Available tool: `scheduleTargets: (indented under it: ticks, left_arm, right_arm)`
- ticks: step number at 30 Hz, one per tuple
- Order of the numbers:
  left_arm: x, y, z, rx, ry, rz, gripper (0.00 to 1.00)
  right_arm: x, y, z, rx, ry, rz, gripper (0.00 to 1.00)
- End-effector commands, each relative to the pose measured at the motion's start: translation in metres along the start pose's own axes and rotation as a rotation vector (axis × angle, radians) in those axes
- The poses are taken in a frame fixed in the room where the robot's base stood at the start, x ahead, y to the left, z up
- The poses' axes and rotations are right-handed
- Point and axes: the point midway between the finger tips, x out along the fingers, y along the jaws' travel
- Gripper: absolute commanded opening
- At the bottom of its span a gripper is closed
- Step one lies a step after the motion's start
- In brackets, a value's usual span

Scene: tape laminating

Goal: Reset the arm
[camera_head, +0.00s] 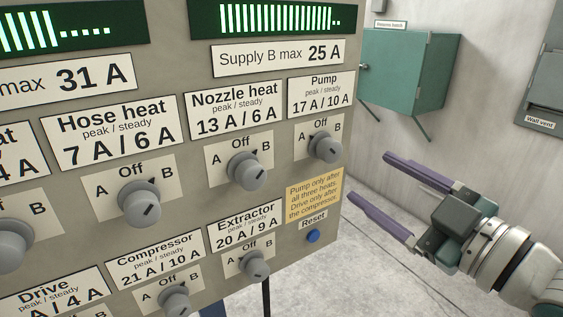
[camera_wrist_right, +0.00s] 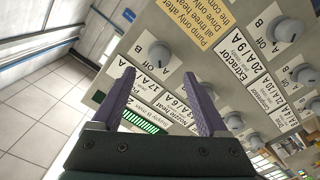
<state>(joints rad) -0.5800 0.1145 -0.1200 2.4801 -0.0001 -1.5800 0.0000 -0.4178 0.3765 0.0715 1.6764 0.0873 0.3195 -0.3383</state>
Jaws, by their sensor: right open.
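My right gripper (camera_head: 366,184) is open and empty, to the right of the control panel (camera_head: 268,190) in the head view. Its two purple fingers point left toward the panel, and no contact shows. In the right wrist view the open fingers (camera_wrist_right: 162,95) reach toward the panel face. The panel carries grey knobs, among them the pump knob (camera_head: 323,148), the nozzle heat knob (camera_head: 247,172), the hose heat knob (camera_head: 140,204), the extractor knob (camera_head: 256,265) and the compressor knob (camera_head: 174,300). A blue reset button (camera_head: 312,236) sits at the lower right. My left gripper is out of view.
A green wall cabinet (camera_head: 408,70) hangs behind, with a wall vent (camera_head: 548,95) at the far right. A yellow note (camera_head: 313,192) is on the panel. The tiled floor (camera_head: 385,275) right of the panel looks clear.

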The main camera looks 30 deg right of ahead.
Motion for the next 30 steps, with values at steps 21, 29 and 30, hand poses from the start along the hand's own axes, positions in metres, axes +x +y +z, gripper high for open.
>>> scheduleTargets:
  ticks: [21,29,30]
  left_arm:
    - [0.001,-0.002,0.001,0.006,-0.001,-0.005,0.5]
    - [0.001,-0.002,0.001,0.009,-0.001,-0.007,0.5]
    - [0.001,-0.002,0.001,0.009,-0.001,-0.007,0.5]
  right_arm:
    - [-0.01,-0.002,0.0,0.007,-0.012,-0.006,0.77]
    - [-0.019,-0.057,0.011,0.161,-0.317,-0.158,0.77]
    - [-0.025,-0.068,0.013,0.195,-0.393,-0.191,0.77]
